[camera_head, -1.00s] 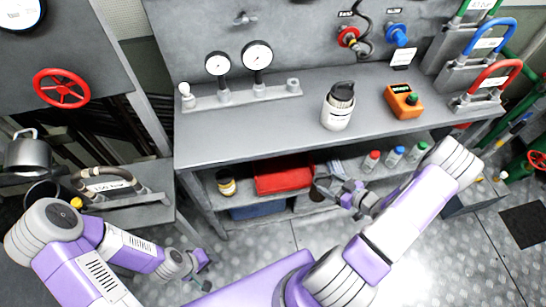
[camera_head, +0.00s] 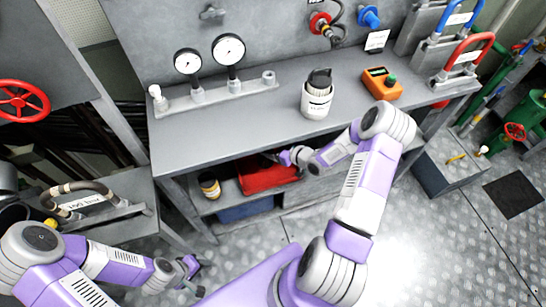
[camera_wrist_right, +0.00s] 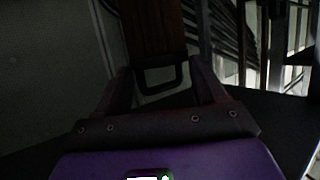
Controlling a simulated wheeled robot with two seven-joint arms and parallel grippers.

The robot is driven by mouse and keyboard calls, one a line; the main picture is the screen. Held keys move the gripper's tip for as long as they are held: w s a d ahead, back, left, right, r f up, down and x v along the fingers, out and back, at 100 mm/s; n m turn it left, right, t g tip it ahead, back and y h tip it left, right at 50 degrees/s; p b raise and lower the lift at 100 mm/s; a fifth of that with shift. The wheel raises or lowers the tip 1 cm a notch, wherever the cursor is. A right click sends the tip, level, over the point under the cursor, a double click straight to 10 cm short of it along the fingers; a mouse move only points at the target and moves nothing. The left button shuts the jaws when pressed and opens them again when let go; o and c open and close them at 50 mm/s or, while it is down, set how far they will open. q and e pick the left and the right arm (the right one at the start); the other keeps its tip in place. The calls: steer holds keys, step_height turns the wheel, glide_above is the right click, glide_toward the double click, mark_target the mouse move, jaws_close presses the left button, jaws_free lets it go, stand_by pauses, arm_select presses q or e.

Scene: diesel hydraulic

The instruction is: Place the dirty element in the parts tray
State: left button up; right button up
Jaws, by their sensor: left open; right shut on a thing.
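No parts tray can be made out for sure. My right gripper (camera_head: 282,158) reaches to the shelf under the bench, beside a red box (camera_head: 262,180). In the dim right wrist view its fingers (camera_wrist_right: 162,88) are shut around a dark loop handle (camera_wrist_right: 160,78) in front of a brown panel (camera_wrist_right: 153,25). My left gripper (camera_head: 196,276) is open and empty, low at the left, clear of the bench.
The workbench (camera_head: 210,133) overhangs the shelf. It carries two gauges (camera_head: 229,49) and an orange meter (camera_head: 381,83); its front middle is clear. A yellow-and-black jar (camera_head: 209,186) and a blue box (camera_head: 245,211) sit below. A side stand (camera_head: 110,212) is near my left arm.

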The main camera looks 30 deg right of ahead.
step_height(320, 180, down, 6)
steer(key=b, duration=0.1)
steer(key=shift+s+d+f+b, duration=0.15)
steer(key=shift+b, duration=0.25)
steer(key=shift+f, duration=0.25)
steer(key=o, duration=1.5)
steer(key=shift+r, duration=0.1)
